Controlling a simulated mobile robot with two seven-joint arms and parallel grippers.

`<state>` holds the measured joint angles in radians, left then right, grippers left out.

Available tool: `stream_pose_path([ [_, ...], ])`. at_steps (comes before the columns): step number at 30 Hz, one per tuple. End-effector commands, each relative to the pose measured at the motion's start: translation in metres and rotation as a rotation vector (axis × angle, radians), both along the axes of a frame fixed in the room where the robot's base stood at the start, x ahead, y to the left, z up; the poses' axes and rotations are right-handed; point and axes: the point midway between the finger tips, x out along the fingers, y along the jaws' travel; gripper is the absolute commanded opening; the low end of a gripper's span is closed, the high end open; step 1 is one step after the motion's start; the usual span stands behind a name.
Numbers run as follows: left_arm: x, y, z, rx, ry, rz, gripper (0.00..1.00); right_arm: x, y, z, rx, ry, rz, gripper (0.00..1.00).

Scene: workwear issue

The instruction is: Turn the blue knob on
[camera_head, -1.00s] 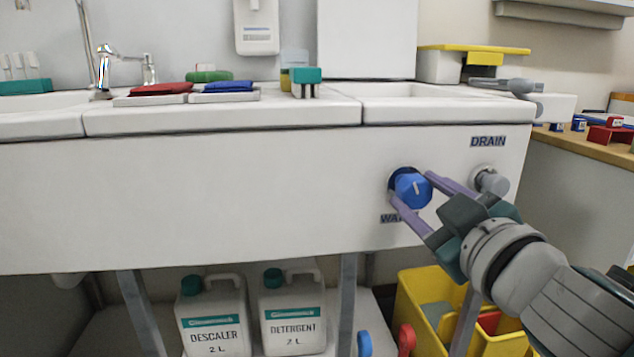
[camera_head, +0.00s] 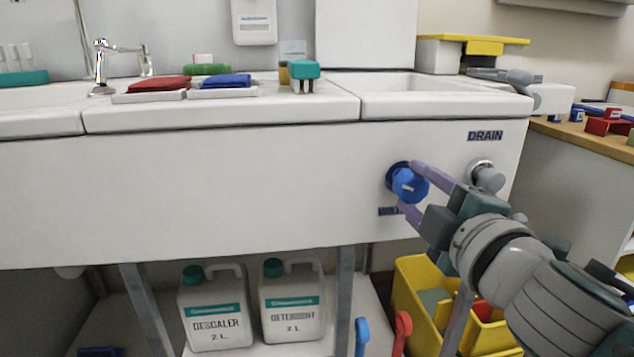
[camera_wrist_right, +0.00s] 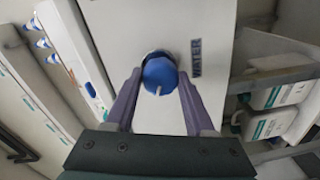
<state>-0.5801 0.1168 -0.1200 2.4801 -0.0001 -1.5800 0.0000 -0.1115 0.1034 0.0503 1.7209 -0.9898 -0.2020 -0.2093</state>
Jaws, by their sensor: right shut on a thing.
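The blue knob (camera_head: 408,185) is on the white front panel of the sink unit, above a label partly hidden by my gripper. The wrist view shows the knob (camera_wrist_right: 160,74) between the two purple fingers, beside the label WATER (camera_wrist_right: 196,58). A pale mark shows on its face. My right gripper (camera_head: 410,186) is shut on the knob, one finger above it and one below in the head view. My left gripper is not in view.
A grey knob (camera_head: 487,177) under the label DRAIN sits just right of the blue one, close to my right fingers. A yellow bin (camera_head: 418,275) and white jugs (camera_head: 213,312) stand below. Red and blue items (camera_head: 160,84) lie on the sink top.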

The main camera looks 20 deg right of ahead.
Motion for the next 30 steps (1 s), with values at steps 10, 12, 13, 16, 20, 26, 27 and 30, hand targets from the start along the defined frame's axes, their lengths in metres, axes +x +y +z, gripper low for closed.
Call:
stream_pose_path([
  [10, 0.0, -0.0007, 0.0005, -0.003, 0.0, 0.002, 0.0, 0.0, 0.0002, -0.0003, -0.021, 0.006, 0.0, 0.0],
  [12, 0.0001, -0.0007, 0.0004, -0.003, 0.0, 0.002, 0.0, 0.0, 0.0002, -0.0003, -0.021, 0.006, 0.0, 0.0],
  [13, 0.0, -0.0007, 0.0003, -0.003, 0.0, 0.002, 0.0, 0.0, 0.0002, -0.0003, -0.02, 0.006, 0.0, 0.0],
  [16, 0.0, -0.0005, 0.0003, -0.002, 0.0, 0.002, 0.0, 0.0, 0.0002, -0.0003, -0.02, 0.006, 0.0, 0.55],
  [20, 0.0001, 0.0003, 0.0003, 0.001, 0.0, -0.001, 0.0, 0.0, 0.0001, -0.0002, -0.019, 0.005, 0.0, 0.7],
  [26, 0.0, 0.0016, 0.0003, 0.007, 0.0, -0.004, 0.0, 0.0, 0.0, -0.0001, -0.02, 0.005, 0.0, 0.84],
  [27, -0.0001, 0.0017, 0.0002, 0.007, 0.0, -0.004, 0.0, 0.0, 0.0, -0.0001, -0.02, 0.005, 0.0, 0.84],
  [30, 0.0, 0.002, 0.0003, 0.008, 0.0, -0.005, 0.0, -0.0001, 0.0, -0.0001, -0.02, 0.005, 0.0, 0.84],
])
